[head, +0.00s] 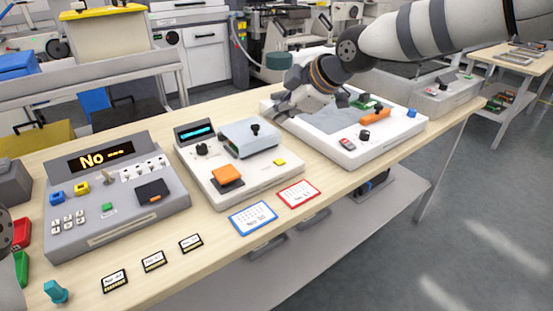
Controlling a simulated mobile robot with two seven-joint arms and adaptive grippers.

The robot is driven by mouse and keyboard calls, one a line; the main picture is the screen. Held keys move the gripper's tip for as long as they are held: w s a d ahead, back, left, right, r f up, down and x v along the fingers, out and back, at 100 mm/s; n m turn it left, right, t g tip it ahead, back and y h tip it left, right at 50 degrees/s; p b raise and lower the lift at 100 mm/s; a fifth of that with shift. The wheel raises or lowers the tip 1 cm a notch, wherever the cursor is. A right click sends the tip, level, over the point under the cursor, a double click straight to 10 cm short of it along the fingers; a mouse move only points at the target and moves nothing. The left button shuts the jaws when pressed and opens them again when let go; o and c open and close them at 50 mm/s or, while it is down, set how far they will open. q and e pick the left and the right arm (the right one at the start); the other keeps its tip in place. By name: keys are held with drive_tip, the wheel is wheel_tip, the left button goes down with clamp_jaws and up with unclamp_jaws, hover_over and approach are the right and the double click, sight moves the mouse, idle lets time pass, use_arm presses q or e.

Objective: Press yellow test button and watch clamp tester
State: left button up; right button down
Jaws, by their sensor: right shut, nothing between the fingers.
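A small yellow button (280,162) sits on the front right of the white middle unit (250,190). That unit has a lit cyan display (195,132), an orange block (227,175) and a grey box with a black knob (250,137). Another yellow button (82,188) is on the grey left unit (125,225), whose amber display (100,157) reads "No" and dashes. I cannot tell which unit is the clamp tester. My right gripper (283,106) is shut and empty, behind the middle unit at the left edge of the white right unit (350,157), apart from both yellow buttons.
The right unit carries a grey pad, an orange block (375,116) and a blue button (411,113). Blue and red cards (298,193) and several small labels lie along the bench's front. A teal piece (55,291) stands front left. My right arm crosses the upper right.

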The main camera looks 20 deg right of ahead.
drive_tip(key=b, duration=0.1)
hover_over(278, 163)
wheel_tip(278, 163, down, 7)
drive_tip(key=shift+f, duration=0.1)
use_arm(q)
drive_tip(key=shift+s+f+g, duration=0.3)
drive_tip(key=shift+s+f, duration=0.5)
use_arm(e)
drive_tip(key=shift+f, duration=0.9)
drive_tip(key=shift+f, duration=0.1)
drive_tip(key=shift+f, duration=0.3)
drive_tip(key=shift+f, duration=0.4)
idle(0.4)
drive_tip(key=shift+r, duration=0.1)
use_arm(q)
drive_tip(key=shift+w+r, duration=0.15)
use_arm(e)
drive_tip(key=shift+r, duration=0.75)
